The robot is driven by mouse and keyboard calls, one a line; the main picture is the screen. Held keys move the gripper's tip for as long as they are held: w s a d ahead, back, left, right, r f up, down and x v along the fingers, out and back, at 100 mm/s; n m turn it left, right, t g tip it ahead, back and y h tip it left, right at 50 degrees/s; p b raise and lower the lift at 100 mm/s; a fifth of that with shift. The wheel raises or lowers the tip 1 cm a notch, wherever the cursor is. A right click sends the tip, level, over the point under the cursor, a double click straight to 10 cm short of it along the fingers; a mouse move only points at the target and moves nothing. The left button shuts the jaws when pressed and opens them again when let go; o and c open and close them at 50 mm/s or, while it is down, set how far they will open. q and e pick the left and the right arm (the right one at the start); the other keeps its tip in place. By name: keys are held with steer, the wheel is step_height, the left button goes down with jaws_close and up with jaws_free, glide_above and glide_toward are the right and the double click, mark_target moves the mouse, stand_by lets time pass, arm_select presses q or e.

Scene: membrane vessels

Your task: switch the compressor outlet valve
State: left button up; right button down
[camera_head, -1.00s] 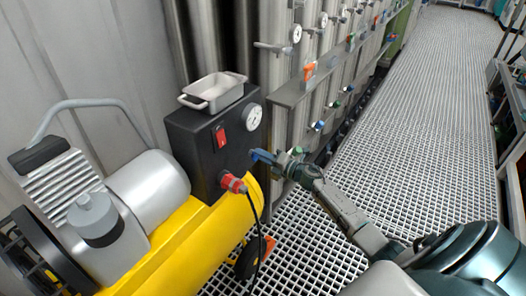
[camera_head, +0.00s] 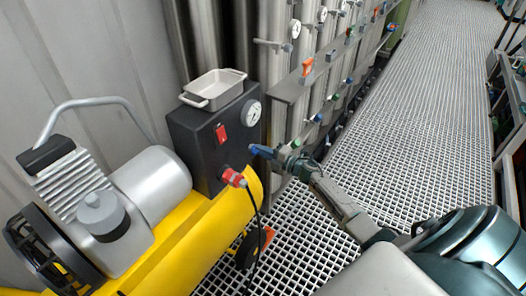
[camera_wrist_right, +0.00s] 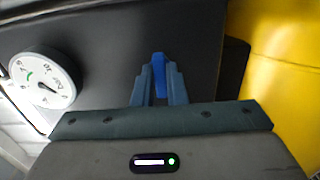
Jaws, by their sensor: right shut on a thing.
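The compressor is yellow and grey with a black control box (camera_head: 212,135) at the left in the head view. Its outlet valve shows as a blue handle (camera_wrist_right: 158,72) in the right wrist view, in front of the dark box face. My right gripper (camera_wrist_right: 158,84) has its two fingers closed around this handle. In the head view my right gripper (camera_head: 268,152) is at the right side of the box, below the gauge, and it hides most of the valve. My left gripper does not show.
A pressure gauge (camera_head: 251,113), a red switch (camera_head: 221,133) and a red plug with a black cable (camera_head: 233,177) are on the box. A grey tray (camera_head: 214,89) sits on top. Steel vessels with small valves line the wall; the grating floor (camera_head: 400,130) at the right is open.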

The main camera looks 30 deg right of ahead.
steer(key=c, duration=1.5)
jaws_free()
steer(key=shift+o, duration=0.2)
